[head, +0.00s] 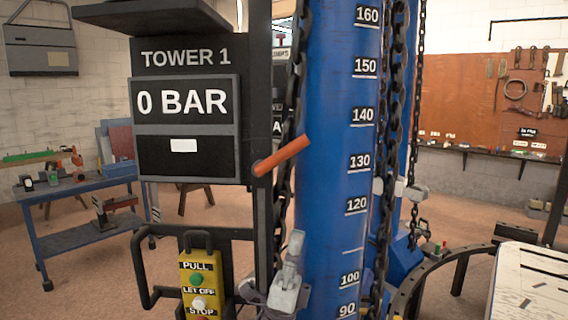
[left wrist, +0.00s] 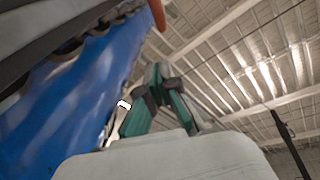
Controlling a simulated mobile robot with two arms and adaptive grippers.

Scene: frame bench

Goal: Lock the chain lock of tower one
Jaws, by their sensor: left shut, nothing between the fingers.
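The orange lever (head: 284,154) is on the side of the tower one post, beside the dark chain (head: 285,190). It tilts up to the right from its pivot, its free end over the blue column (head: 332,200). My left gripper (head: 297,238) is below the lever, in front of the column, pointing up. It is shut and empty, apart from the lever. In the left wrist view the shut fingers (left wrist: 158,75) point up, with the lever's end (left wrist: 158,14) above them and the blue column (left wrist: 70,95) at left. My right gripper is not in view.
The tower one panel (head: 183,105) reads 0 BAR. A yellow control box (head: 197,280) and a black bar handle (head: 142,270) are left of my gripper. More chain (head: 390,150) hangs on the column's right side. A blue workbench (head: 80,190) stands behind at left.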

